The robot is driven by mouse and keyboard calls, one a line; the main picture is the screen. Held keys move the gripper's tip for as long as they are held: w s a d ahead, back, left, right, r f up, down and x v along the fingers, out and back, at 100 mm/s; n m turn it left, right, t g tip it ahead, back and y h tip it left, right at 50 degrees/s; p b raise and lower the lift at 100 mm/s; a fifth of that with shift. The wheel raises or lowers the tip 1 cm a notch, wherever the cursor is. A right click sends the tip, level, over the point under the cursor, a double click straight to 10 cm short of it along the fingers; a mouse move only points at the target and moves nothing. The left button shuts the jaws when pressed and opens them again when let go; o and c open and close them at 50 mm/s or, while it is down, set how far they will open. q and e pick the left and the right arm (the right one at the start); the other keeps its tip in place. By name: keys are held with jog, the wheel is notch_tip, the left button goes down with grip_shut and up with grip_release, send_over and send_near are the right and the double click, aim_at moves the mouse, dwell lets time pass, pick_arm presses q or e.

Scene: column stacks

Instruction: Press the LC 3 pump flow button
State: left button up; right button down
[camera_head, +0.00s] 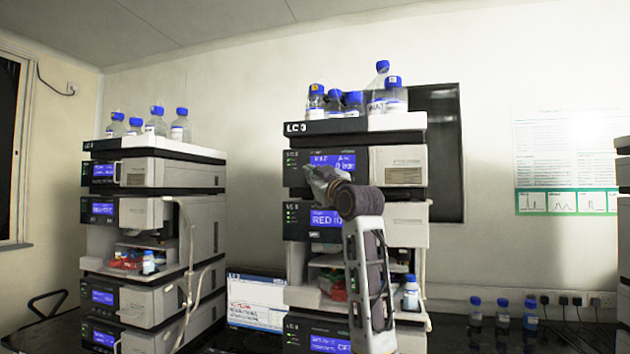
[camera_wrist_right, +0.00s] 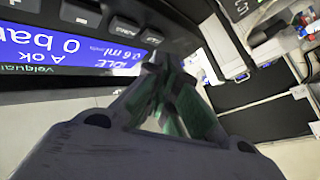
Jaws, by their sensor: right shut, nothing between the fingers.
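The LC 3 stack (camera_head: 304,128) stands in the middle of the head view. Its top module is the pump, with a lit blue screen (camera_head: 332,160). The wrist view shows that screen (camera_wrist_right: 60,45) upside down, reading idle, 0.6 ml and 0 bar. A row of dark buttons (camera_wrist_right: 126,28) runs along the screen's edge there. My right gripper (camera_head: 309,170) is shut and empty at the pump's front, and its arm hides part of the stack. In the wrist view its fingertips (camera_wrist_right: 160,62) are close to the row's end; I cannot tell whether they touch.
Blue-capped bottles (camera_head: 354,101) stand on top of the stack. Small bottles (camera_head: 502,314) stand on the dark bench to the right.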

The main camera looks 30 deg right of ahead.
pick_arm(q)
jog(key=shift+d, duration=0.2)
jog(key=shift+w+d, duration=0.15)
jog(key=shift+d, duration=0.35)
jog(key=shift+a, duration=0.2)
jog(key=shift+a, duration=0.55)
jog(key=shift+d+r, duration=0.2)
jog(key=shift+r, duration=0.05)
pick_arm(e)
jog(key=shift+w+d, duration=0.2)
pick_arm(q)
jog(key=shift+d, duration=0.55)
pick_arm(e)
jog(key=shift+w+d, duration=0.1)
pick_arm(q)
jog(key=shift+a, duration=0.3)
